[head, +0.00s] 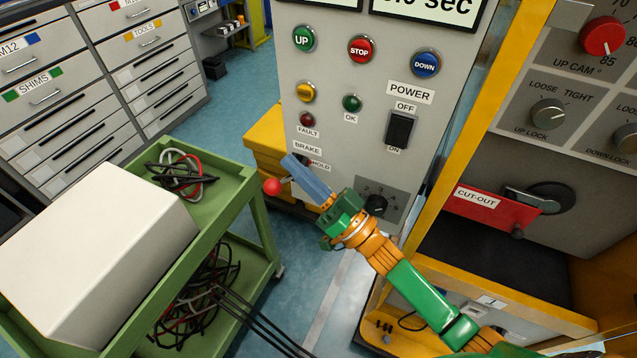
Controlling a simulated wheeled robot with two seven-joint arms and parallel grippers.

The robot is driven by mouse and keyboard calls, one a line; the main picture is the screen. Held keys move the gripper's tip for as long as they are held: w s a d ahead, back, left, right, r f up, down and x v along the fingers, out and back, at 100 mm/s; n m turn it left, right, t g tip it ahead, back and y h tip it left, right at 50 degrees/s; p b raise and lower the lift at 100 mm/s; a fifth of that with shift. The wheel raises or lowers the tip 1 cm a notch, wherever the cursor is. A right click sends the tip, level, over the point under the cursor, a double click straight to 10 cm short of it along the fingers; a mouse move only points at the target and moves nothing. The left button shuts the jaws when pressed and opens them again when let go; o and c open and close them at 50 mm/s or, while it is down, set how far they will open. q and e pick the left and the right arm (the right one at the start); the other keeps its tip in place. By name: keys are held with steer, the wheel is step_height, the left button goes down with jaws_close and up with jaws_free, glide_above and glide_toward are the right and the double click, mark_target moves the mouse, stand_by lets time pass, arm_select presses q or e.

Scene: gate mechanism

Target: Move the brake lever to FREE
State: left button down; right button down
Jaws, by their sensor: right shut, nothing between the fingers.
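The brake lever (272,187) has a red ball knob and sticks out to the left from the lower left of the grey control panel (335,110). Labels BRAKE and HOLD show above and beside its base; a FREE label is not visible. My right gripper (293,165) is shut and empty, its grey-blue fingers in front of the panel at the lever's base, just right of the red knob. The fingers hide part of the lever and the panel behind. Whether they touch the lever I cannot tell. My left gripper is not in view.
A green cart (232,205) with a white box (90,250) and cables stands at left, close to the lever. A yellow-framed cabinet with a red CUT-OUT flap (490,207) is at right. A POWER switch (401,130) and a rotary knob (376,204) are on the panel.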

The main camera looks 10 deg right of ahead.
mark_target(284, 181)
steer(key=a+f, duration=0.2)
steer(key=f, duration=0.1)
steer(key=shift+f+b, duration=0.15)
steer(key=shift+b, duration=0.2)
steer(key=shift+f, duration=0.15)
